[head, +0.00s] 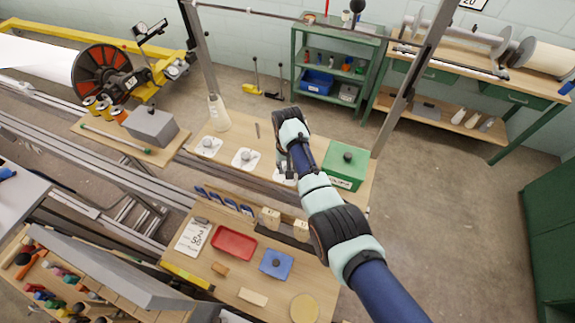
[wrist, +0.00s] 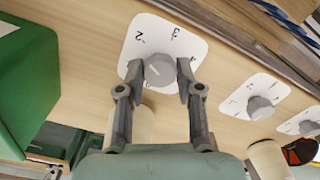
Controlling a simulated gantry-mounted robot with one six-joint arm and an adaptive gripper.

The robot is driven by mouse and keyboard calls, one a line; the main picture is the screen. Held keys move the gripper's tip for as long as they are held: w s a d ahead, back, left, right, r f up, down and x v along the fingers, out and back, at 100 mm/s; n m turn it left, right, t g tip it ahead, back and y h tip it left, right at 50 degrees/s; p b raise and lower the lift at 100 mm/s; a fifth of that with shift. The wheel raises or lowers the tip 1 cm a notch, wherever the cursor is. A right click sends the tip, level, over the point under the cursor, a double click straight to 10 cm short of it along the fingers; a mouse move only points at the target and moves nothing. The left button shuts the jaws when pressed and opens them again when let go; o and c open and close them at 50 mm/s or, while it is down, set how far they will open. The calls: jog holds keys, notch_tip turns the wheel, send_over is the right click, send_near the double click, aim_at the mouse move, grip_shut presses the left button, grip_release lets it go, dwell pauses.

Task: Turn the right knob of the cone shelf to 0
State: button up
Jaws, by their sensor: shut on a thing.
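The cone shelf (head: 228,131) is a light wooden board with three grey knobs on white dial plates in a row. The right knob (wrist: 160,71) is the one nearest the green box. My gripper (wrist: 159,80) has one finger on each side of this knob and is shut on it. Its dial plate (wrist: 190,45) shows a few black numerals, among them what look like a 2 and a 3. The rest of the dial is hidden by my fingers, and I cannot read the pointer's setting. In the head view my gripper (head: 284,164) covers most of this knob.
The middle knob (head: 245,156) and left knob (head: 208,145) stand to the left in the head view. The green box (head: 344,166) with a black knob is close on the right. A white cone (head: 218,113) and upright frame posts stand at the shelf's back.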

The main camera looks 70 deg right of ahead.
jog(key=n+p, duration=0.1)
jog(key=n, duration=0.4)
jog(key=shift+n, duration=0.3)
jog(key=n, duration=0.6)
jog(key=shift+p, duration=0.3)
jog(key=n, duration=0.6)
jog(key=shift+d+n, duration=0.1)
jog(key=shift+n, duration=0.2)
jog(key=n, duration=0.5)
jog(key=shift+n, duration=0.3)
jog(key=o, duration=1.2)
jog(key=shift+c, duration=0.2)
